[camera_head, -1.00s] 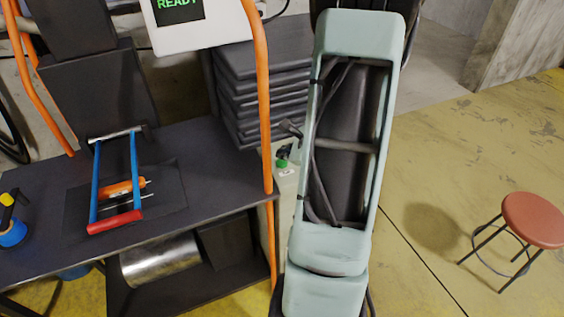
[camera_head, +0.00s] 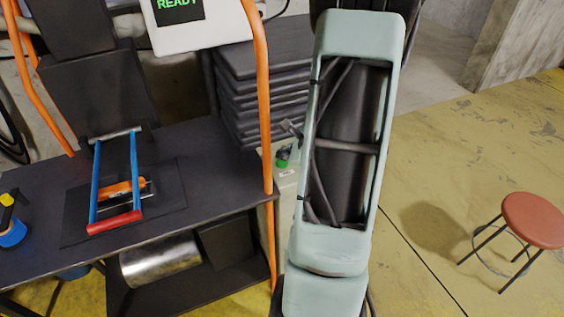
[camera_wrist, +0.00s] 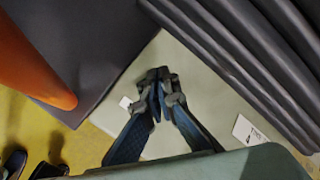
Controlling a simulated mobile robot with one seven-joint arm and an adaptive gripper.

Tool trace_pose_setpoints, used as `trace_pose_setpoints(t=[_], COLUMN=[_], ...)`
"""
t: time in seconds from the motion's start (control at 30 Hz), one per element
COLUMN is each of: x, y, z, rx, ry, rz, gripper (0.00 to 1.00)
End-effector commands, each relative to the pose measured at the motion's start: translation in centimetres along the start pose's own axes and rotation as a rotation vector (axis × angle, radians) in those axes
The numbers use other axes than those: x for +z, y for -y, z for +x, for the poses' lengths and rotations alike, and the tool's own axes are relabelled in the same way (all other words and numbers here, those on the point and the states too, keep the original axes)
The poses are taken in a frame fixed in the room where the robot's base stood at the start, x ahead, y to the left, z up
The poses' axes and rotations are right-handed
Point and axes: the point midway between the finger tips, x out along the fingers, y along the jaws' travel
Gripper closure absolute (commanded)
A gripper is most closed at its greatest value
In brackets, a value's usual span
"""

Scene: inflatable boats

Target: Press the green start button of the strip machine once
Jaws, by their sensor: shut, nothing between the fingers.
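The green start button (camera_head: 282,163) shows in the head view on a pale box (camera_head: 287,183) behind the orange post. My gripper (camera_head: 285,152) is shut and empty, right at the button and just above it in the picture; I cannot tell whether they touch. In the wrist view my gripper (camera_wrist: 158,86) points at the pale panel (camera_wrist: 195,70) of the box, and the button is hidden behind the fingers. A screen (camera_head: 178,8) at the top of the head view reads READY.
An orange post (camera_head: 262,110) stands close left of my gripper. Stacked dark slabs (camera_head: 262,85) lie behind it. A dark bench (camera_head: 215,165) carries a blue and red frame (camera_head: 134,175). A red stool (camera_head: 533,218) stands on open floor at right.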

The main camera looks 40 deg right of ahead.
Motion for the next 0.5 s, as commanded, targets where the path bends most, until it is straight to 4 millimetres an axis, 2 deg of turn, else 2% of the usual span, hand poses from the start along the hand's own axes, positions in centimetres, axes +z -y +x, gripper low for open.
trace_pose_setpoints(t=[0.5], x=[-0.42], y=[-0.4], z=[0.57], rx=[0.0], ry=[0.0], rz=[0.0], gripper=[1.0])
